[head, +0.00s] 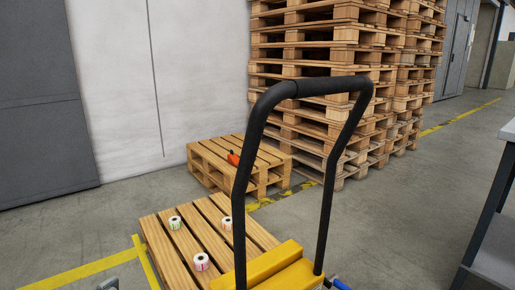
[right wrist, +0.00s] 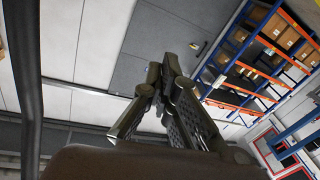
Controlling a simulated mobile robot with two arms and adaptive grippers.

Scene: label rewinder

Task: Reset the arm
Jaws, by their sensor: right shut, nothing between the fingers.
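My right gripper (right wrist: 163,78) shows in the right wrist view with its dark, ridged fingers together and nothing between them. It points up toward a pale wall and a grey door panel, clear of any object. No arm can be made out for sure in the head view. My left gripper is not seen there. A small grey piece at the bottom left edge of the head view is too cut off to identify.
A yellow cart with a black handle (head: 263,111) stands close in front. Beyond it, a low wooden pallet (head: 160,246) bears label rolls (head: 201,261). A second pallet stack (head: 262,181) holds an orange item (head: 233,158). Tall pallets (head: 345,60) stand behind; a table (head: 497,220) is at right.

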